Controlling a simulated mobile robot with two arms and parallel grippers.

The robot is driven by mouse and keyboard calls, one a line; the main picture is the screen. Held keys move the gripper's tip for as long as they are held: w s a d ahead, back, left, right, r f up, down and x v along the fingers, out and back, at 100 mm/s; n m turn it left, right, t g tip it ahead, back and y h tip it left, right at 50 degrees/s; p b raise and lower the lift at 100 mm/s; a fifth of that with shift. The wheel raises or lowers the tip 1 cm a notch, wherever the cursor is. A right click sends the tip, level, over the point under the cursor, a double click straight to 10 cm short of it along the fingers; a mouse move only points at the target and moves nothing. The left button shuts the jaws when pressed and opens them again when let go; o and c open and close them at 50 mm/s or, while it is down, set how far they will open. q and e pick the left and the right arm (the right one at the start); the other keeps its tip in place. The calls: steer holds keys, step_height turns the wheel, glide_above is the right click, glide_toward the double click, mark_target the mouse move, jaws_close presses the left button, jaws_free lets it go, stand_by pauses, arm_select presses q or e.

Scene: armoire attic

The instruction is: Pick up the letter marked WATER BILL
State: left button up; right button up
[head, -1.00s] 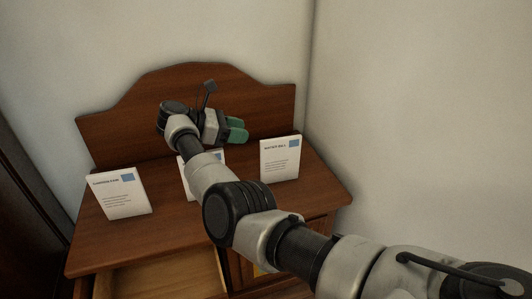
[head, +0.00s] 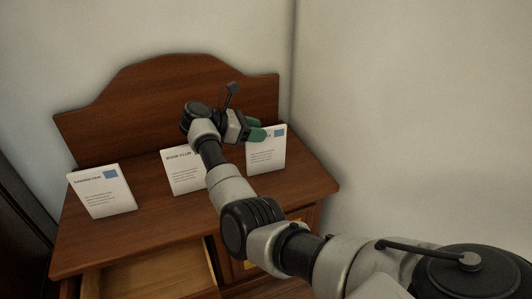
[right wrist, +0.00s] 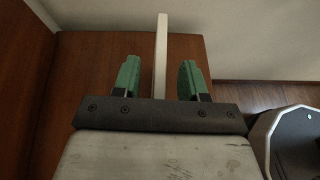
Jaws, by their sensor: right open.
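The letter marked WATER BILL (head: 265,157) is the rightmost of three white letters standing on the wooden desk. Its title is now mostly hidden behind my gripper; the heading read roughly so in the earlier head view. My right gripper (head: 257,129) is at the upper edge of this letter, with green fingertips open. In the right wrist view a white letter shows edge-on as a thin upright strip (right wrist: 161,55) between the two spread fingertips (right wrist: 160,80), with a gap on each side. My left gripper is not in view.
A letter headed BOOK CLUB (head: 183,172) stands mid-desk, partly behind my right arm. Another letter (head: 102,191) leans at the left. The desk's curved back panel (head: 130,105) rises behind. A drawer (head: 165,278) is open below the desktop. A wall is close on the right.

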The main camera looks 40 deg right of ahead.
steer(key=shift+d, duration=0.1)
steer(key=c, duration=0.5)
jaws_close()
